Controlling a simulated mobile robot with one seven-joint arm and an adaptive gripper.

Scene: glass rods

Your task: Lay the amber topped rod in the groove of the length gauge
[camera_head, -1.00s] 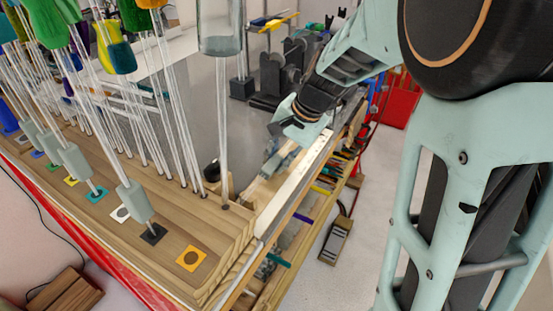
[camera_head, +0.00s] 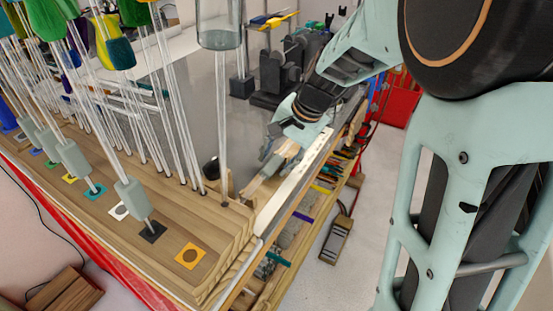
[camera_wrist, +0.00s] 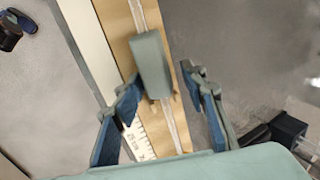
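A clear glass rod with a grey-green block-shaped collar (camera_wrist: 152,65) lies lengthwise over the wooden length gauge (camera_wrist: 118,28) in the wrist view. Its amber top is not in view, and I cannot tell whether the rod is fully seated in the groove. My gripper (camera_wrist: 163,80) is open, with one finger on each side of the rod and gaps between the fingers and the collar. In the head view my gripper (camera_head: 268,155) is low over the gauge at the far side of the bench, and the rod there is too small to make out.
A wooden rack (camera_head: 225,225) with several upright glass rods, coloured tops and grey collars fills the left. A white ruled strip (camera_wrist: 136,138) runs beside the gauge. A dark block (camera_wrist: 287,130) stands at lower right in the wrist view. Grey bench top lies around the gauge.

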